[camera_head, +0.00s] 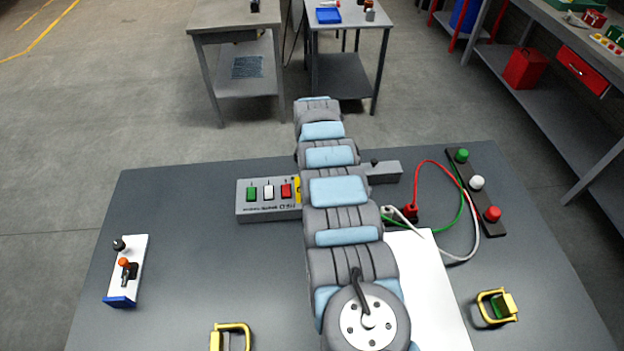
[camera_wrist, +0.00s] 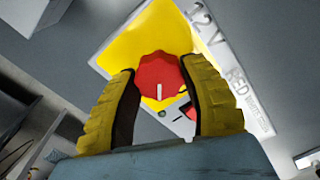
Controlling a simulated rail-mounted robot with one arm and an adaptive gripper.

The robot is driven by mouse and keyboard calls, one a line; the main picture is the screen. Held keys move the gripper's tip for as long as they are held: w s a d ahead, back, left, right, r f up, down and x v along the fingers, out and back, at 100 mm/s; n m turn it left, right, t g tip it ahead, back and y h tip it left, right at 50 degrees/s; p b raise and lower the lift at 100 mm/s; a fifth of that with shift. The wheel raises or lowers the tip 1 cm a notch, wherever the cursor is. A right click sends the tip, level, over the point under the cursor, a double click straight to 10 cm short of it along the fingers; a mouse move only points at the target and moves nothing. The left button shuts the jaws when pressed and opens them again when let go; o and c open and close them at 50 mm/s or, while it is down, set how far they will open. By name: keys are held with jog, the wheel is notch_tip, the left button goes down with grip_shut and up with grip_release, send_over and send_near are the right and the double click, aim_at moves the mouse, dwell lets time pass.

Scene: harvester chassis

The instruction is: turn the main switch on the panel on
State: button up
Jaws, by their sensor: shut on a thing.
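The main switch is a red scalloped knob (camera_wrist: 158,72) on a yellow plate (camera_wrist: 128,52) in the wrist view. A white mark on the knob points straight up and down in the picture. My gripper (camera_wrist: 162,66) has its two yellow ribbed fingers closed on either side of the knob. In the head view the grey panel (camera_head: 268,212) lies at the table's middle, with a sliver of its yellow plate (camera_head: 298,186) showing. My arm hides the knob and my gripper there.
The panel carries green (camera_head: 251,194), white (camera_head: 268,192) and red (camera_head: 286,190) buttons. Red, green and white cables (camera_head: 462,258) loop at right towards a strip (camera_head: 492,222) with coloured knobs. A white box (camera_head: 138,262) with levers stands at left. Yellow-handled pieces (camera_head: 497,306) lie in front.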

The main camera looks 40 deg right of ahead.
jog(key=m, duration=0.2)
jog(key=m+b, duration=0.1)
jog(key=m, duration=0.1)
jog(key=shift+f+m, duration=0.2)
jog(key=shift+m, duration=0.2)
jog(key=shift+d+r+m+b, duration=0.1)
jog(key=shift+m+b, duration=1.1)
jog(key=shift+m, duration=1.4)
jog(key=o, duration=1.2)
jog(key=shift+r, duration=0.15)
notch_tip(320, 180, up, 12)
